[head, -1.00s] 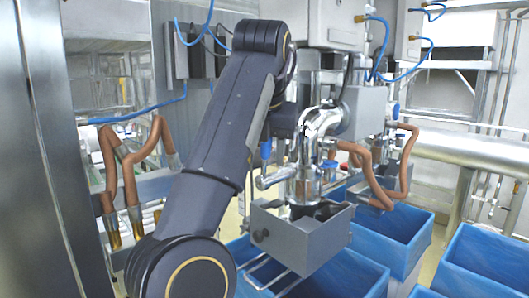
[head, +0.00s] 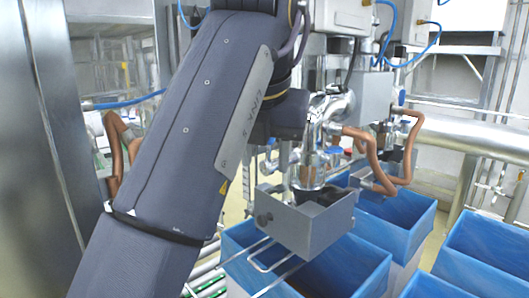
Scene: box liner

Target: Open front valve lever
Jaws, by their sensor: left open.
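The front valve is a shiny metal pipe assembly (head: 308,172) above a grey metal box. Small blue handle parts show on it, one at its right (head: 334,150) and one at its left (head: 271,142). I cannot tell for sure which is the lever. My left arm crosses the picture from the lower left, and its wrist is beside the upper part of the valve. My left gripper (head: 311,118) is open, small and partly hidden against the shiny pipes. I cannot tell whether it touches the lever. My right gripper does not show.
The grey metal box (head: 310,228) hangs below the valve, with metal rods at its front. Blue-lined boxes (head: 358,272) stand below and to the right (head: 488,238). Brown hoses (head: 378,165) bend out right of the valve. A steel panel (head: 30,150) stands at the left.

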